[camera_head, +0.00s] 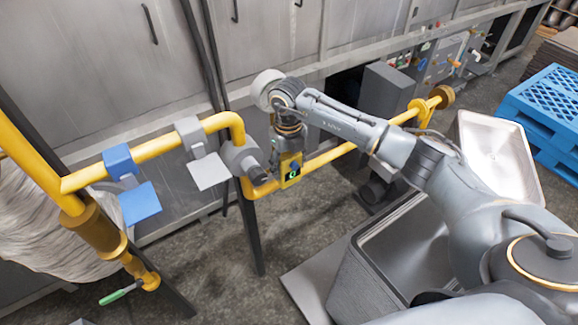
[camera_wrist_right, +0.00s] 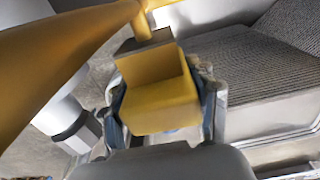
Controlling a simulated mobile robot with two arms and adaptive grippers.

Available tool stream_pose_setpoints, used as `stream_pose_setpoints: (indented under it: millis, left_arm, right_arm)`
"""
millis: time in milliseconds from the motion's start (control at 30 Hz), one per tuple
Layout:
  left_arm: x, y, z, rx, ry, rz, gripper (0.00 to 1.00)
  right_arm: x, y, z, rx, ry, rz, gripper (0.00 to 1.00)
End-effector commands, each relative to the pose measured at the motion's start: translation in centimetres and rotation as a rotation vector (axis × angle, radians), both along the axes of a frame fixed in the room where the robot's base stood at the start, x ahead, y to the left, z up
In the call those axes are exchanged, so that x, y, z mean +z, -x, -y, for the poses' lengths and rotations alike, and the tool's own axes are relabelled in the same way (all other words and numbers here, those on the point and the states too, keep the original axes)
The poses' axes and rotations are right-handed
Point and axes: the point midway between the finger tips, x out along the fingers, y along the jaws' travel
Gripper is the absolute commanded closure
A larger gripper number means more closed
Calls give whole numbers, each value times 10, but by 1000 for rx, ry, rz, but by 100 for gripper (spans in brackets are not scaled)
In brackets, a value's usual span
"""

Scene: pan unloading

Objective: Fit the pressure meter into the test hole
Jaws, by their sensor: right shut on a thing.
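The pressure meter (camera_head: 291,174) is a yellow block with a dark screen showing a green mark. My right gripper (camera_head: 289,148) points down and is shut on it. The meter is right in front of the yellow pipe (camera_head: 325,158), beside a grey round fitting (camera_head: 243,160). In the right wrist view the yellow meter (camera_wrist_right: 160,98) sits between the fingers of the gripper (camera_wrist_right: 163,112), just below a yellow pipe stub (camera_wrist_right: 141,22). I cannot tell whether they touch. The test hole cannot be made out. My left gripper is not in view.
A blue plate (camera_head: 140,203) and a white plate (camera_head: 209,171) hang on the pipe at left. A green-handled valve (camera_head: 120,293) is lower left. Grey bins (camera_head: 345,290) stand at lower right, and blue pallets (camera_head: 545,95) at far right. Floor below the meter is clear.

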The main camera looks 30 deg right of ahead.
Motion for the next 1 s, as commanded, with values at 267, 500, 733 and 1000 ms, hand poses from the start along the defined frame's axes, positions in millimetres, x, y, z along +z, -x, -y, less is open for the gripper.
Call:
stream_pose_setpoints:
  millis: [267, 500, 733, 1000]
  left_arm:
    - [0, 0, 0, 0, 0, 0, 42]
    - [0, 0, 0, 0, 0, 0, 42]
    - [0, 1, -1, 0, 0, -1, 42]
    - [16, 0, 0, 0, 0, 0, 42]
  right_arm:
    - [0, 0, 0, 0, 0, -1, 14]
    - [0, 0, 0, 0, 0, -1, 14]
    - [0, 0, 0, 0, 0, -1, 14]
    - [4, 17, 3, 2, 1, -2, 14]
